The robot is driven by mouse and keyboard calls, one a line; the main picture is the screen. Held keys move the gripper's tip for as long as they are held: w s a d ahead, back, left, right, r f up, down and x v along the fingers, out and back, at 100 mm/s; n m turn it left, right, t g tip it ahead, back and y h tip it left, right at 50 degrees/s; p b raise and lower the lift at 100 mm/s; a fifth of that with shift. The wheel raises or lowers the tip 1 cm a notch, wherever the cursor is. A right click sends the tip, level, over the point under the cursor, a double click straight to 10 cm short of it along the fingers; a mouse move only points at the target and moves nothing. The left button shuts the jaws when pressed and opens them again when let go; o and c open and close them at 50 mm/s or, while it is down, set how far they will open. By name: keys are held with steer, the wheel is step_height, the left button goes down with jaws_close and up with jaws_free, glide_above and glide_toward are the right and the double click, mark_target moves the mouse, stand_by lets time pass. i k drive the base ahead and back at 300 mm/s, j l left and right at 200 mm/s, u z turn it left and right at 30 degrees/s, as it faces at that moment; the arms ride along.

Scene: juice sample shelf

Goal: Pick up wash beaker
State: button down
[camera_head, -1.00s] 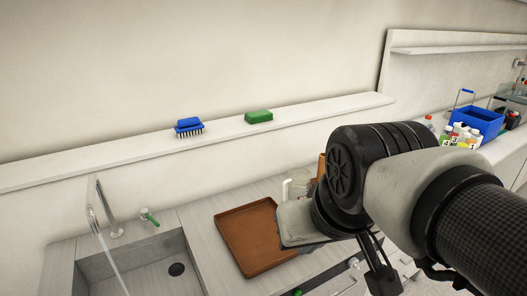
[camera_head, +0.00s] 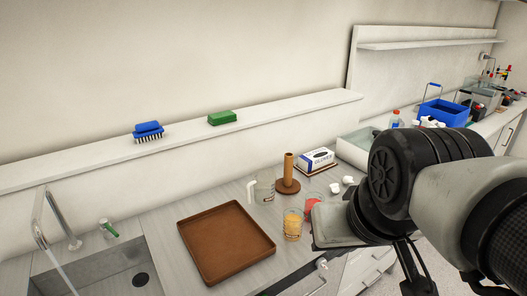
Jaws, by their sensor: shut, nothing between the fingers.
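A clear glass beaker (camera_head: 264,190) with a handle at its left, which looks like the wash beaker, stands upright on the counter right of the brown tray. Two glasses stand in front of it to the right, one with yellow-orange contents (camera_head: 292,227) and one with red contents (camera_head: 312,205). The red one is partly hidden by my arm. My gripper (camera_head: 408,281) is at the lower right, pointing down, well apart from the beaker. Its dark fingers are shut and hold nothing; their tips are hard to make out.
An empty brown tray (camera_head: 186,239) lies between sink (camera_head: 92,265) and beaker. A brown upright post on a round base (camera_head: 288,170) stands close behind the beaker. A glove box (camera_head: 316,160) and white pieces (camera_head: 341,185) are beyond. A blue brush (camera_head: 148,130) and green sponge (camera_head: 222,118) sit on the ledge.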

mark_target(293, 218)
steer(key=i+l, duration=0.1)
steer(key=l, duration=0.35)
steer(key=i+l, duration=0.1)
steer(key=l, duration=0.3)
steer(key=l+u, duration=0.45)
steer(key=i+l+u, duration=0.1)
steer(key=l+u, duration=0.3)
steer(key=j+u, duration=0.1)
steer(key=u, duration=1.1)
